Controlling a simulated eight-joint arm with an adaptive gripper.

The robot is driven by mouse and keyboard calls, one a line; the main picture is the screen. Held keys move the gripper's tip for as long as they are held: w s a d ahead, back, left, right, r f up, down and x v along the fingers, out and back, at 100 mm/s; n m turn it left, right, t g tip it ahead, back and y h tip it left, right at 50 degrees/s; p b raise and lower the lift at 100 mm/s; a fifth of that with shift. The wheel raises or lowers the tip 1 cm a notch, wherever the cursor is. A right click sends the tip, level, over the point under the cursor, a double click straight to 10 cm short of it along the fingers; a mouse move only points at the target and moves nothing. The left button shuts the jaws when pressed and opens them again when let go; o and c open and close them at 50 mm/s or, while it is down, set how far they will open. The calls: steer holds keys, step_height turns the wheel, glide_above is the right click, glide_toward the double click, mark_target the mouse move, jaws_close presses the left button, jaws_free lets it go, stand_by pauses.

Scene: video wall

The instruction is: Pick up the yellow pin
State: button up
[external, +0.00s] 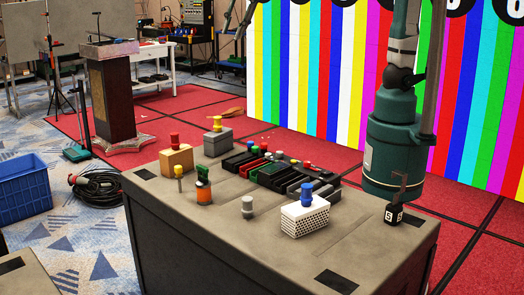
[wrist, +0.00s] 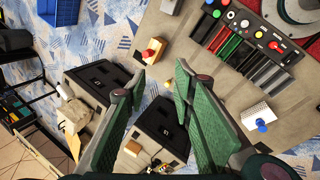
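In the external view, a yellow pin (external: 217,123) stands upright on a grey block (external: 218,142) near the table's back left. Another slim yellow-topped peg (external: 179,172) stands closer to the front left edge; I cannot tell which one the task means. A small yellowish thing (wrist: 167,110) shows between my fingers in the wrist view, too small to identify surely.
A red pin (external: 174,138) stands on a wooden block (external: 176,160). A blue pin (external: 307,192) stands on a white perforated block (external: 304,218). An orange bottle (external: 204,190), a grey knob (external: 247,207) and a control panel (external: 268,172) share the table. The table's front left is bare.

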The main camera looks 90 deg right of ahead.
steer(key=w+a+f+n+h, duration=0.1)
steer(key=w+a+f+n, duration=0.2)
steer(key=w+a+n, duration=0.5)
steer(key=n+g+h, duration=0.1)
steer(key=n, duration=0.2)
glide_above(179, 166)
step_height(179, 166, down, 6)
steer(key=f, duration=3.5)
steer(key=shift+s+a+f+b, duration=0.15)
steer(key=shift+a+f+b, duration=0.2)
steer(key=shift+a+b, duration=0.05)
steer(key=shift+f, duration=0.55)
steer(key=shift+x, duration=1.25)
steer(key=shift+d, duration=0.1)
steer(key=shift+b+x, duration=0.55)
steer(key=shift+x, duration=2)
